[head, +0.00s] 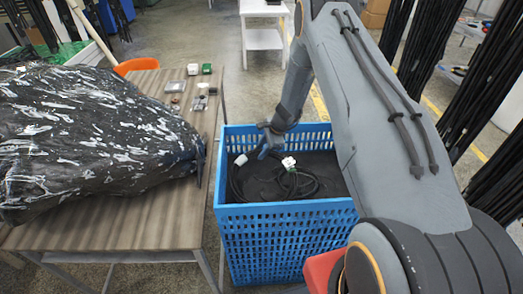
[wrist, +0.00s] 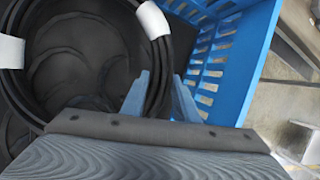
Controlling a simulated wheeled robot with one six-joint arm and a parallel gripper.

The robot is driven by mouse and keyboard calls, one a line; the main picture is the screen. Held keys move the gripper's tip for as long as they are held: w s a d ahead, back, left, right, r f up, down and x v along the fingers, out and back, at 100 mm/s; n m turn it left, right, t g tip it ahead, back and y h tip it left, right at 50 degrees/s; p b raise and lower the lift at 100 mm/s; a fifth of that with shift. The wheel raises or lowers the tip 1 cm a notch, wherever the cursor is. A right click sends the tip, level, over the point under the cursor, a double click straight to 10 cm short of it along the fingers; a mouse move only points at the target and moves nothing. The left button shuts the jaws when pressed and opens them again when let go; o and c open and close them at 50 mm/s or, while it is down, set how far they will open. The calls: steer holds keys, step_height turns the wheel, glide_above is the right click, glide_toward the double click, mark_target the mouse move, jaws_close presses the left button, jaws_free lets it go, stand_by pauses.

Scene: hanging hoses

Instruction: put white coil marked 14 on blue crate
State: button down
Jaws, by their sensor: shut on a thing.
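The blue crate (head: 285,215) stands on the floor beside the table, and its wall also shows in the wrist view (wrist: 245,45). My gripper (head: 265,153) reaches down at the crate's far left part. In the wrist view my gripper (wrist: 160,80) is shut on a black coil (wrist: 155,60) with white bands, its strands passing between the fingers. One white band is close to the fingers, another across the loop. In the head view the coil (head: 300,192) shows within the crate's outline with white patches. No number is legible. I cannot tell whether it touches the crate's dark inside.
A wooden table (head: 100,222) on the left bears a large dark wrapped bundle (head: 90,135) and small boxes. A white side table (head: 265,38) stands behind. Bundles of black hoses (head: 480,100) hang at the right. Bare floor lies behind the crate.

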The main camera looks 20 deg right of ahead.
steer(key=shift+w+d+f+g+b, duration=0.1)
steer(key=shift+w+f+g+b, duration=0.1)
steer(key=shift+f+b, duration=0.4)
steer(key=shift+w+f+g+b, duration=0.2)
steer(key=shift+f+b, duration=0.35)
steer(key=shift+b, duration=0.05)
steer(key=f+b, duration=0.1)
steer(key=b, duration=0.1)
steer(key=f+g+b, duration=0.1)
steer(key=b, duration=0.1)
steer(key=f+b, duration=0.1)
steer(key=b, duration=0.1)
steer(key=shift+w+d+f+m+g, duration=0.1)
steer(key=shift+w+f+m+g, duration=0.2)
steer(key=shift+f+g, duration=0.1)
steer(key=c, duration=1.3)
jaws_free()
